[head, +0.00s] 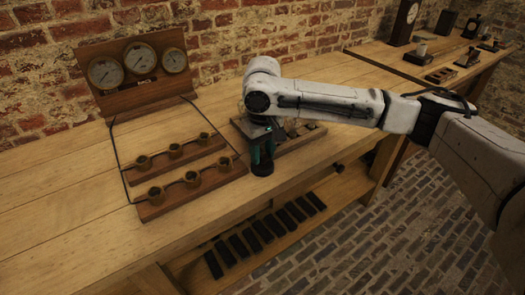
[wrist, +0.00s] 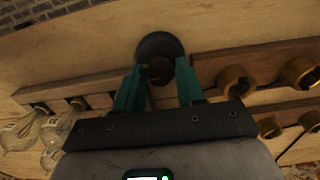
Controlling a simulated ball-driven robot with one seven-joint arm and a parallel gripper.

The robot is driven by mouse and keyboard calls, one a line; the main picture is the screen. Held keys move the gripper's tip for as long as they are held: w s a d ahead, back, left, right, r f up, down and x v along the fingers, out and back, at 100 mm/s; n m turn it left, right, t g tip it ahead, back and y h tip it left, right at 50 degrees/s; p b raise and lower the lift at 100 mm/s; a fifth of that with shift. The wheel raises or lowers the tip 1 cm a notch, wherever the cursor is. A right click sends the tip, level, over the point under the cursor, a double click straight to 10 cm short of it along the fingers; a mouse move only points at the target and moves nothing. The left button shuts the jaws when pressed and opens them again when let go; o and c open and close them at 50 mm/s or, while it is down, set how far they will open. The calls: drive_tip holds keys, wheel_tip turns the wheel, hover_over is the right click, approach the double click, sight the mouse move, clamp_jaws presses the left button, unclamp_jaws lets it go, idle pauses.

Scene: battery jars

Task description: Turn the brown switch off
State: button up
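My gripper (head: 262,160) points down near the front edge of the workbench. Its two teal fingers stand apart in the wrist view (wrist: 160,68), with a gap between the tips. A round black piece (wrist: 158,42) lies at the fingertips, with a small dark brown part between them. The black piece also shows under the gripper in the head view (head: 262,169). The brown part may be the brown switch, but I cannot tell its position. I cannot tell whether the fingers touch it. The gripper hides part of the wooden board behind it.
Two wooden strips with brass cups (head: 191,178) stand left of my gripper. A three-dial gauge panel (head: 138,72) stands behind them. Glass bulbs (wrist: 58,132) sit on a board beside the gripper. Dark blocks (head: 240,246) lie on the lower shelf. Bare bench lies at the left.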

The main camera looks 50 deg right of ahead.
clamp_jaws()
drive_tip(key=n+p, duration=0.3)
drive_tip(key=shift+a+r+n, duration=0.1)
drive_tip(key=shift+r+n, duration=0.05)
drive_tip(key=shift+n, duration=0.15)
drive_tip(key=n+p, duration=0.3)
drive_tip(key=n, duration=0.2)
drive_tip(key=n+p, duration=0.1)
drive_tip(key=n, duration=0.4)
drive_tip(key=shift+p, duration=0.3)
drive_tip(key=shift+n+p, duration=0.3)
drive_tip(key=shift+n, duration=1.9)
